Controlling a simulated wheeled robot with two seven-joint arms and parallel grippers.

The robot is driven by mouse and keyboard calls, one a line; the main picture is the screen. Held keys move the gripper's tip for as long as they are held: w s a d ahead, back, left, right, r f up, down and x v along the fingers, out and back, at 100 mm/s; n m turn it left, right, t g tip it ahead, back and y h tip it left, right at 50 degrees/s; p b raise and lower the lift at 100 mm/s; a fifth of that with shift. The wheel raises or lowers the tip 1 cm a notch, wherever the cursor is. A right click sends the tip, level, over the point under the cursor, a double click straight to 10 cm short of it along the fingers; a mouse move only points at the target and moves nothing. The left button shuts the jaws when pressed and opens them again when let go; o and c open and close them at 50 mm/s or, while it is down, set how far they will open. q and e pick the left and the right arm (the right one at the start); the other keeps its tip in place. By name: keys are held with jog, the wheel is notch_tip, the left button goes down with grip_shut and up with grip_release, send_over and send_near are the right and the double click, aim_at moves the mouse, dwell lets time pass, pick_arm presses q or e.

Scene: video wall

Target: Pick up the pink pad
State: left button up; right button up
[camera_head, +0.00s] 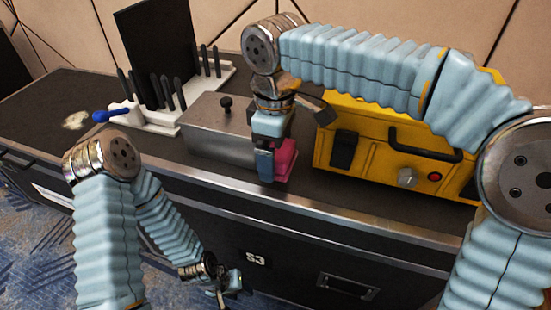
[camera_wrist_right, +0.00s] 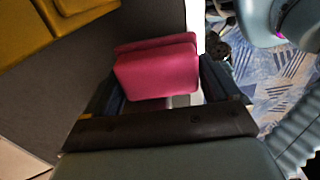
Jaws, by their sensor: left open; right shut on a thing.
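The pink pad (camera_head: 286,159) is by the front edge of the black case top, between the metal box and the yellow box. My right gripper (camera_head: 268,166) points down over it and hides part of it. In the right wrist view the pink pad (camera_wrist_right: 157,70) sits between the two fingers of my right gripper (camera_wrist_right: 165,88), which is shut on it. I cannot tell whether the pad touches the case top. My left gripper (camera_head: 226,284) is open and empty, hanging low in front of the case.
A black case (camera_head: 335,205) carries a grey metal box (camera_head: 215,140) with a black knob, a yellow box (camera_head: 390,160) with a handle, and a white rack (camera_head: 150,115) of black tools. A blue-handled tool (camera_head: 108,114) lies at the left. Wall panels stand behind.

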notch_tip(320, 180, up, 15)
jog(key=p, duration=0.2)
